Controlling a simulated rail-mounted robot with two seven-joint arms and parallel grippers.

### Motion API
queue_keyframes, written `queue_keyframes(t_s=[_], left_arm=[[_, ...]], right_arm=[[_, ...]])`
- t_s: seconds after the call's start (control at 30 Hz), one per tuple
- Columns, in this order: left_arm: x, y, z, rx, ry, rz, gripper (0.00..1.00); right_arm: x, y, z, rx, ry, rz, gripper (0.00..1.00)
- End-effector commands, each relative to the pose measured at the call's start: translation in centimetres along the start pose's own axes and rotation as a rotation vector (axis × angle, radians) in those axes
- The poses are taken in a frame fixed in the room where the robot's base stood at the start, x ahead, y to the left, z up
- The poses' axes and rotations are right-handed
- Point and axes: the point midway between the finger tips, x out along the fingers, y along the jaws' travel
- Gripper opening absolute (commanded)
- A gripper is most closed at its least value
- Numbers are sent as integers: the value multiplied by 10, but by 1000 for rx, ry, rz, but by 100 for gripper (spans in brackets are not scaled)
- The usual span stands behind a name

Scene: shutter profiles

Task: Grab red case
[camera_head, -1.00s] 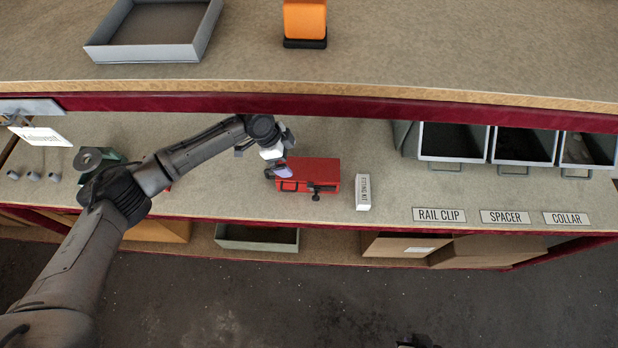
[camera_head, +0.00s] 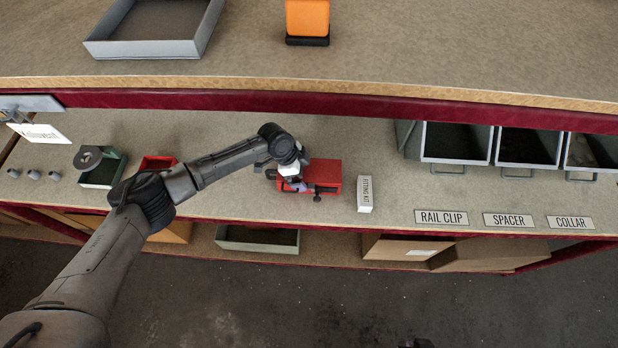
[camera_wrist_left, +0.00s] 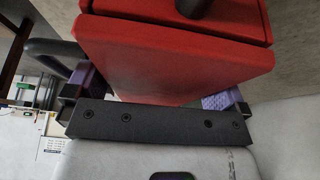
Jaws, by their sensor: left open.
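The red case (camera_head: 325,172) lies on the lower counter, just left of the white fitting kit box. My left gripper (camera_head: 297,186) is over the left part of the case in the head view and hides some of it. In the left wrist view, the red case (camera_wrist_left: 165,60) sits between the two purple fingers of my left gripper (camera_wrist_left: 155,92), which is open. A dark handle shows at the top of that view. I cannot tell whether either finger touches the case. My right gripper is not clearly seen.
The fitting kit box (camera_head: 364,193) stands close to the right of the case. Grey bins (camera_head: 455,142) line the right side. A green-and-grey holder (camera_head: 102,168) and a red container (camera_head: 158,162) are at left. The upper shelf edge (camera_head: 300,102) runs behind the gripper.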

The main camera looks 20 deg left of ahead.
Motion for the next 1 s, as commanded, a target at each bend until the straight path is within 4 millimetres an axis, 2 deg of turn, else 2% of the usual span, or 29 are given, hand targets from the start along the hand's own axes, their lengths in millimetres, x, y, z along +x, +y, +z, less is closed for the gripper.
queue_keyframes(t_s=[0.17, 0.6, 0.87, 1.0], left_arm=[[0, 0, 0, 0, 0, 1, 100], [0, 0, 0, 1, 0, 1, 58], [-3, 0, -2, 1, 3, -1, 56], [-15, -1, -7, 3, 4, -1, 56]], right_arm=[[0, -1, 0, 3, 0, -3, 0], [0, -3, -1, 10, 1, -8, 0], [0, -3, -1, 9, 1, -8, 0], [-3, -2, -1, 7, 1, -6, 0]])
